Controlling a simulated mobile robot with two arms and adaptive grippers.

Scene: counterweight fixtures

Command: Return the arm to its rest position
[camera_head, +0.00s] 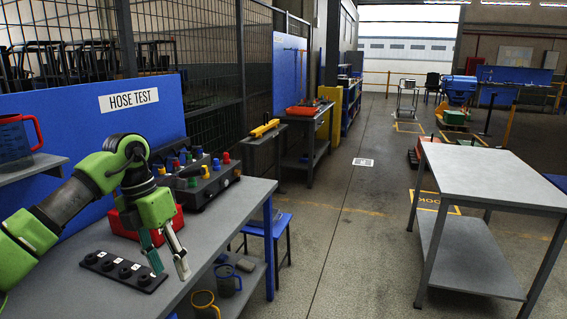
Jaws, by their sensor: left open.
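My left arm (62,206), green and dark grey, reaches in from the left over the grey workbench. Its left gripper (169,266) points down and is open, with a gap between its fingers. One finger looks teal and the other pale grey. The fingertips are just above or beside the right end of a black strip with several round sockets (101,262); I cannot tell whether they touch it. Nothing shows clearly held between the fingers. My right gripper is not in view.
Behind the gripper are a red box (122,222) and a black rack with several coloured knobs (215,180). A blue HOSE TEST panel (60,105) backs the bench. Mugs (228,281) stand on the lower shelf. A grey table (490,172) stands right; the aisle between is clear.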

